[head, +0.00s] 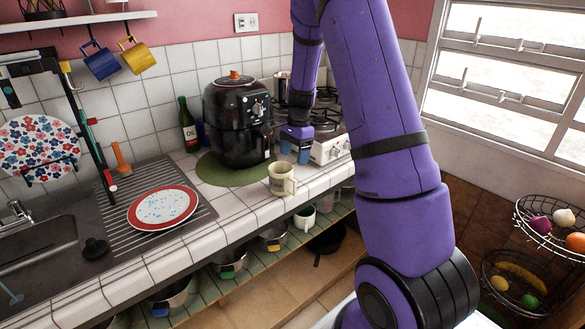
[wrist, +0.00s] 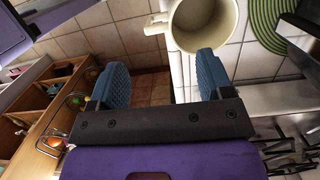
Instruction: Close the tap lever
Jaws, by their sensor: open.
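A grey tap (head: 18,212) stands behind the sink (head: 40,250) at the far left of the head view. Its lever is too small to tell apart, so I cannot see its position. My gripper (head: 295,149) is far to the right of the tap, beside the black air fryer and in front of the stove. Its two blue fingers are open with nothing between them, as the wrist view (wrist: 160,82) also shows. The tap is not in the wrist view.
A cream mug (head: 281,180) stands on the tiled counter near my gripper; it also shows in the wrist view (wrist: 203,22). The black air fryer (head: 232,125) stands on a green mat. A red-rimmed plate (head: 163,208) lies on the drainboard between mug and sink. Pots sit below.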

